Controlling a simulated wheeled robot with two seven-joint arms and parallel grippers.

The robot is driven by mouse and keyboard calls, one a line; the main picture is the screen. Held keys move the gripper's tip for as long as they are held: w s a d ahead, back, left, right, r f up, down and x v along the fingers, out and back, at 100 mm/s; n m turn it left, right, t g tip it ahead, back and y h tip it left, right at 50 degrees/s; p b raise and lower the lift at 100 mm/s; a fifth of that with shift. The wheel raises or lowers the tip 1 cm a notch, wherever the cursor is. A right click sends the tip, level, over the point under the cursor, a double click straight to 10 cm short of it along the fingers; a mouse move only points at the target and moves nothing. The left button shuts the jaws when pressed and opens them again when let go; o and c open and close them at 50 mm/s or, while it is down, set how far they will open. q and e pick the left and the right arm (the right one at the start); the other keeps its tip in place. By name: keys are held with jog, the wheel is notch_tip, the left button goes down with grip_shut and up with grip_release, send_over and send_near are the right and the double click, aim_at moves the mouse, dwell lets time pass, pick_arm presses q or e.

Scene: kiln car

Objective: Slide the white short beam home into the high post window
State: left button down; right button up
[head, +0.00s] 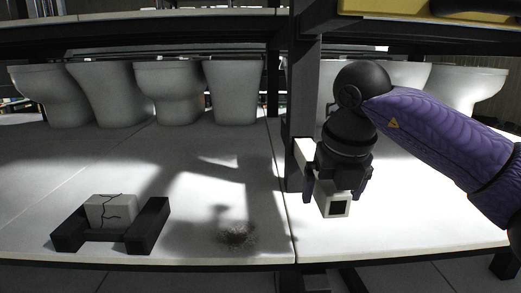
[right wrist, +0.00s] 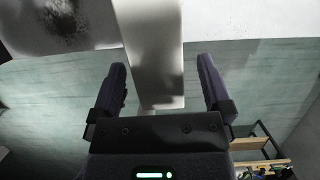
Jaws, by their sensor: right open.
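The white short beam (head: 333,200) has a square hollow end facing me in the head view. It runs back beneath my right gripper toward the dark upright post (head: 303,100). A white part shows beside the post, but I cannot tell how far the beam sits in the post window, which is hidden. My right gripper (head: 336,188) is open, with one finger on each side of the beam. In the right wrist view the beam (right wrist: 152,50) lies between the parted fingers (right wrist: 160,64), with gaps on both sides. My left gripper is not in view.
A cracked pale block (head: 110,209) rests in a dark cradle (head: 148,227) at the front left of the white deck (head: 190,225). A dark sooty spot (head: 236,236) marks the deck. Several white toilet bowls (head: 230,92) stand at the back. A dark upper shelf (head: 150,31) runs overhead.

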jog(key=shift+s+r, duration=0.15)
jog(key=shift+r, duration=0.5)
jog(key=shift+v, duration=2.45)
jog(key=shift+s+r, duration=0.1)
